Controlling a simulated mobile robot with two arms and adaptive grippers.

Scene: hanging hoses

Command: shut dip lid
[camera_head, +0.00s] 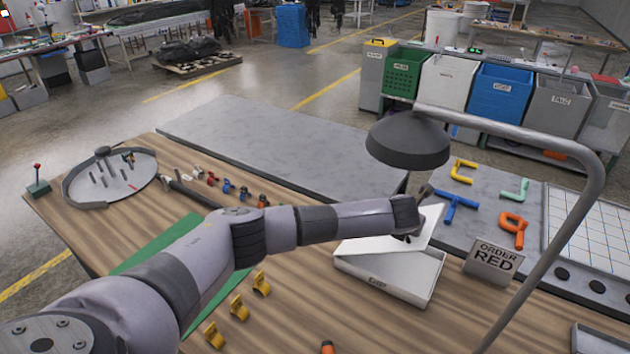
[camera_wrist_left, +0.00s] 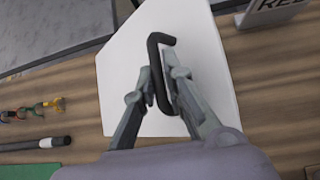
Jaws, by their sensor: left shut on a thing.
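The lid also shows in the left wrist view (camera_wrist_left: 120,75), filling the middle. My left gripper (camera_head: 410,232) is at the lid. In the left wrist view my left gripper (camera_wrist_left: 168,90) is shut on the lid's black bent handle (camera_wrist_left: 156,65). My right gripper is not in view.
A dark lamp shade (camera_head: 408,140) on a curved grey pole hangs just behind the lid. An ORDER RED sign (camera_head: 492,262) stands right of the box. Yellow clips (camera_head: 238,308) lie in front, left of the box. Coloured hose pieces (camera_head: 513,228) lie on the grey surface behind.

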